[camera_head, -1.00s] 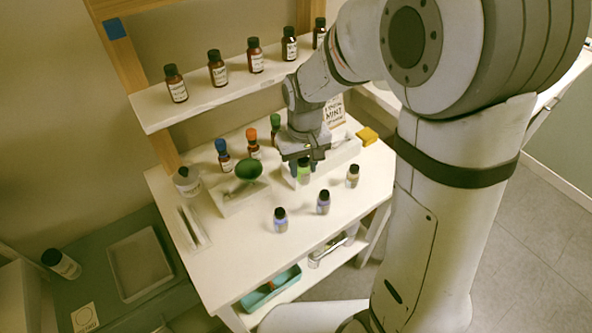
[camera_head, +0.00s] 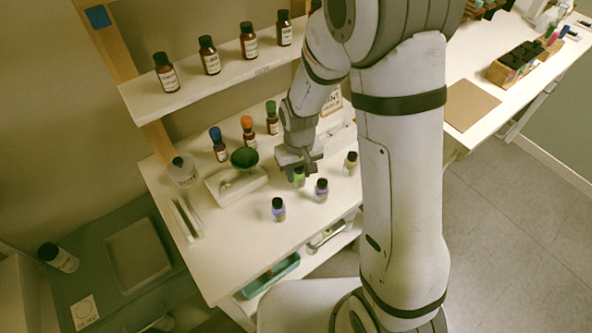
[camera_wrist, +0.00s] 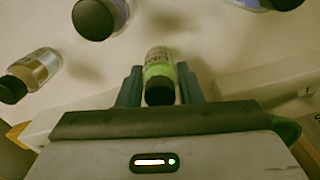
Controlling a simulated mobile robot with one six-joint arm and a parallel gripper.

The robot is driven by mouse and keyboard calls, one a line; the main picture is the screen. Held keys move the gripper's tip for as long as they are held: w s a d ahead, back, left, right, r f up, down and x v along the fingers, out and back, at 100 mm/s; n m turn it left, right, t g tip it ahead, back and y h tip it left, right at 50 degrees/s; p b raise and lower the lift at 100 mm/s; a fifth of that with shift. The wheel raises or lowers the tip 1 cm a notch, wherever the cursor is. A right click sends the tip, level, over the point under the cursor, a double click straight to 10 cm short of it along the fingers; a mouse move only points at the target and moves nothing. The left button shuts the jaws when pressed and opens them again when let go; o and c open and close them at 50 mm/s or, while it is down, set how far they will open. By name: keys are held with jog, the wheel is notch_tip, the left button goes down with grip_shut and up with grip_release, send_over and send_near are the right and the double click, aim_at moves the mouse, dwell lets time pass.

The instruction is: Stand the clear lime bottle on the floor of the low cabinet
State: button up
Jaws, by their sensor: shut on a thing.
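The clear lime bottle (camera_head: 299,177), with a black cap and a green band, is between the fingers of my gripper (camera_head: 298,170) over the white worktop. In the wrist view, both fingers of my gripper (camera_wrist: 161,86) flank the lime bottle (camera_wrist: 160,70), its dark cap toward the camera. My gripper is shut on it. I cannot tell whether its base touches the worktop. A low grey-green unit (camera_head: 95,232) at the lower left may be the low cabinet; its interior floor is not visible.
Two clear bottles, one blue (camera_head: 278,209) and one violet (camera_head: 321,190), and a yellowish one (camera_head: 350,163) stand close by. Amber bottles line the shelf (camera_head: 215,88) above. A tray (camera_head: 138,255) lies on the grey-green unit.

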jog(key=shift+s, duration=0.1)
jog(key=shift+f, duration=0.2)
jog(key=o, duration=1.1)
jog(key=shift+r, duration=0.1)
jog(key=shift+c, duration=0.2)
